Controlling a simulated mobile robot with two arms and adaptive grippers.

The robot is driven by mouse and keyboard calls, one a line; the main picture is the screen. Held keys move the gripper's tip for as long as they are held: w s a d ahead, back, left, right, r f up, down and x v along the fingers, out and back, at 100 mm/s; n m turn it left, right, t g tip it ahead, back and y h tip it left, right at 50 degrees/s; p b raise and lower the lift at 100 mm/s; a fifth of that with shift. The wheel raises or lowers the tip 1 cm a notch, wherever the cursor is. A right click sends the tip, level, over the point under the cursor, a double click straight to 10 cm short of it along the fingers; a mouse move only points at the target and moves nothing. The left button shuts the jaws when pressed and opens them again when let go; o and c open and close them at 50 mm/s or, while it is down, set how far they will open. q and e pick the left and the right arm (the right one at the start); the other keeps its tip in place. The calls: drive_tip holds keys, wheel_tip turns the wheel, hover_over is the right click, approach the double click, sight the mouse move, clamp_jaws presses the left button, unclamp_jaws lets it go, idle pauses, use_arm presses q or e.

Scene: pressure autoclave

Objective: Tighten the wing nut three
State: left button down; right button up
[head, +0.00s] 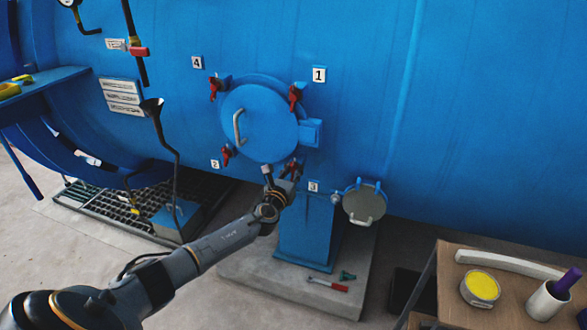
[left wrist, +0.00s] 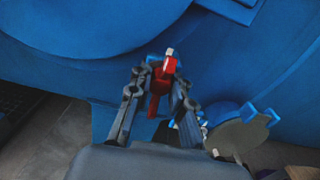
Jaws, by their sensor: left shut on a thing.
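Wing nut three is the red nut (head: 293,164) at the lower right of the round blue hatch (head: 258,120), above the label 3 (head: 313,186). My left gripper (head: 284,174) reaches up to it from below. In the left wrist view the red wing nut (left wrist: 160,84) sits between the two fingers of the left gripper (left wrist: 160,92), which is shut on it. A pale bolt end shows above the nut. The other red wing nuts are near labels 4 (head: 214,88), 1 (head: 295,97) and 2 (head: 227,154). My right gripper is not in view.
A small round grey cover (head: 364,204) hangs right of the blue pedestal (head: 305,235). A red-handled tool (head: 328,285) lies on the concrete base. A wooden table (head: 452,262) with a yellow-topped tin (head: 481,287) and white cup (head: 546,301) stands at lower right.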

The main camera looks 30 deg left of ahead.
use_arm(q)
drive_tip(key=shift+f+m, duration=0.15)
drive_tip(key=shift+m, duration=0.15)
drive_tip(key=c, duration=1.2)
unclamp_jaws()
drive_tip(key=v, duration=1.2)
drive_tip(key=shift+f, duration=0.1)
